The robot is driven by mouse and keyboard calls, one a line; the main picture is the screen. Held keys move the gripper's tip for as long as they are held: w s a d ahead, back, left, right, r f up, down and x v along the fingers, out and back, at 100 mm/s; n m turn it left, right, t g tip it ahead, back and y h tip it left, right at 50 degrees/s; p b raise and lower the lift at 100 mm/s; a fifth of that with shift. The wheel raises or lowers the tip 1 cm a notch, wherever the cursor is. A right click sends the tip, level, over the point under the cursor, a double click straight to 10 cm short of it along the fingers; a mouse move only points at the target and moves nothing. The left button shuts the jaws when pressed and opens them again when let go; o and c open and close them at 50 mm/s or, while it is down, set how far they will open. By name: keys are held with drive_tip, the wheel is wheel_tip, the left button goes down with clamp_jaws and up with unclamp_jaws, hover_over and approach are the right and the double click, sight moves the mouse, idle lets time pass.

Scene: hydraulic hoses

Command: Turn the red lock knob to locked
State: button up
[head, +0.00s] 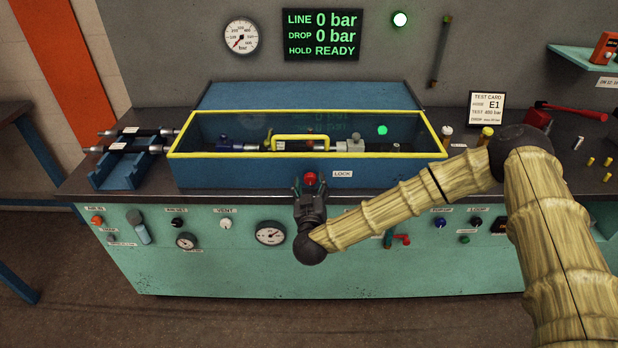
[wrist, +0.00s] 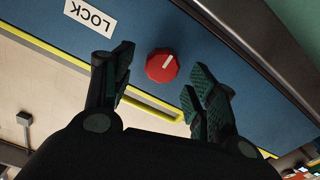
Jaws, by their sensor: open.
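The red lock knob (head: 310,178) sits on the front of the blue test box, left of the LOCK label (head: 342,173). In the wrist view the knob (wrist: 162,66) is an octagon-like red disc with a white pointer line, and the LOCK label (wrist: 90,16) shows upside down near it. My gripper (head: 310,188) is in front of the knob in the head view. In the wrist view my gripper (wrist: 152,88) is open, with one finger on each side of the knob and a visible gap to both. Whether the fingertips reach the knob's depth, I cannot tell.
The blue box has a yellow-rimmed clear lid (head: 420,156) with a yellow handle, and it looks closed over a hose. The display (head: 321,34) reads LINE 0 bar, DROP 0 bar, HOLD READY. Gauges and knobs line the green panel (head: 340,270) below.

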drive_tip(key=shift+w, duration=1.2)
